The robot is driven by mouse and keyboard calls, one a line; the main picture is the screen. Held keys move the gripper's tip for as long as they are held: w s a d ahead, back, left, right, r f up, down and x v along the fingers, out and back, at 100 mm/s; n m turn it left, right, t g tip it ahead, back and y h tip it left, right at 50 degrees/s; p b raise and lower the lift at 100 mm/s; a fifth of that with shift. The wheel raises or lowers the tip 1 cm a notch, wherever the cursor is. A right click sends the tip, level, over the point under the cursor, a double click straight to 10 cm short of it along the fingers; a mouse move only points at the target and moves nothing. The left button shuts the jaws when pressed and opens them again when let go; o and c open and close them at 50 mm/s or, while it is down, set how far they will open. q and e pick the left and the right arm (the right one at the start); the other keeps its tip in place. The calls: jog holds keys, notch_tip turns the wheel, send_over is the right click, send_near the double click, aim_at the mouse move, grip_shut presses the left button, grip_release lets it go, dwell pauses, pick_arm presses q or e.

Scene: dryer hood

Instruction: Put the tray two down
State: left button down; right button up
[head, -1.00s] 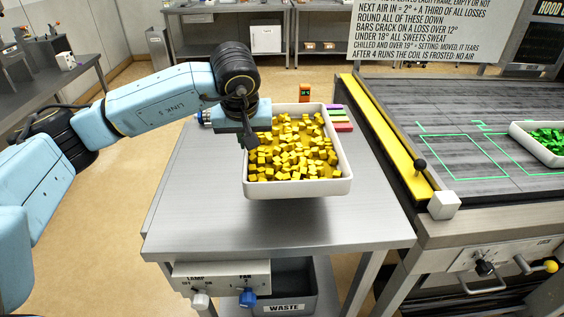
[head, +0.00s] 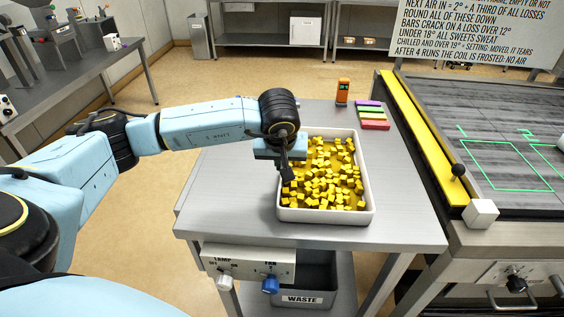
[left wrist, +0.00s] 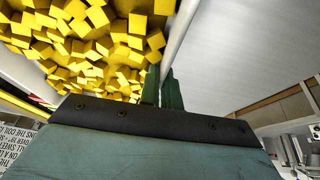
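A white tray (head: 326,216) full of yellow cubes (head: 328,182) is over the right half of the steel table (head: 225,185). It looks level and sits on or very close to the tabletop; I cannot tell if it touches. My left gripper (head: 287,172) is at the tray's left wall. In the left wrist view, the gripper's fingers (left wrist: 161,90) stand on either side of the tray's white wall (left wrist: 181,30), shut on it, with yellow cubes (left wrist: 90,40) beside them. My right gripper is not in view.
Behind the tray are an orange device (head: 343,92) and a stack of coloured slabs (head: 372,115). A hood bench with a yellow edge (head: 420,135), black-knobbed lever and white block (head: 480,212) stands right. The table's left part is clear. A waste bin (head: 303,285) is below.

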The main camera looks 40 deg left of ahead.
pick_arm(q)
jog(key=shift+r, duration=0.1)
jog(key=c, duration=2.1)
grip_release()
jog(key=shift+f, duration=0.25)
jog(key=o, duration=0.5)
jog(key=shift+r, duration=0.1)
jog(key=shift+r, duration=0.15)
jog(key=v, duration=1.2)
jog(key=shift+d, duration=0.1)
